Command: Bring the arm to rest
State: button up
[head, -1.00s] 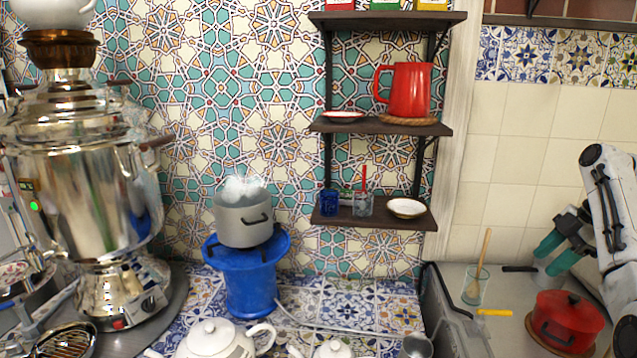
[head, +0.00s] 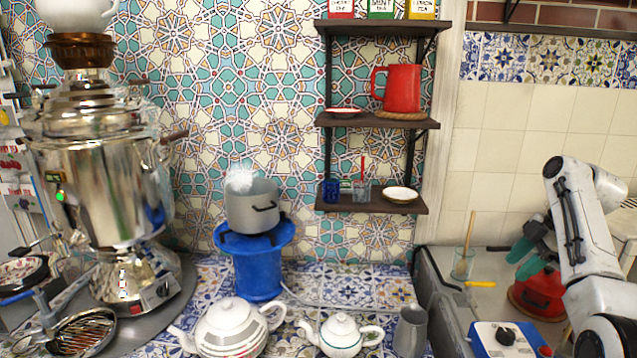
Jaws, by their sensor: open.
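My arm (head: 580,225) stands at the right of the head view, bent, with a white upper link. My gripper (head: 527,250) has green-teal fingers pointing down and left, open and empty. It is in front of the tiled wall, above the right counter. The fingers overlap the red pot in the picture; I cannot tell the gap between them. Part of the gripper is hidden behind my arm link.
Near my gripper are the red pot (head: 541,293), a glass with a wooden stick (head: 463,262) and a blue-and-white box with a knob (head: 500,340). A steaming grey pot (head: 252,207), teapots (head: 228,328), a samovar (head: 105,190) and wall shelves (head: 385,122) stand left.

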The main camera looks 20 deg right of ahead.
jog(key=s+a+f+m+h, duration=0.1)
jog(key=s+a+f+m, duration=0.3)
jog(key=a+f, duration=0.7)
jog(key=s+a+f+m+h, duration=0.1)
jog(key=s+a+f+m, duration=0.3)
jog(key=a+f, duration=0.7)
jog(key=s+a+m+t+h, duration=0.1)
jog(key=s+a+m, duration=0.3)
jog(key=s, duration=0.5)
jog(key=s+a+m+t, duration=0.1)
jog(key=s+a+m, duration=0.1)
jog(key=s+a, duration=0.55)
jog(key=s+d+f+g+b, duration=0.2)
jog(key=s+f+g+b, duration=0.2)
jog(key=s+f+b, duration=0.4)
jog(key=s+f, duration=0.4)
jog(key=f, duration=0.2)
jog(key=shift+s+d+h, duration=0.3)
jog(key=shift+s+d, duration=0.05)
jog(key=shift+d, duration=0.05)
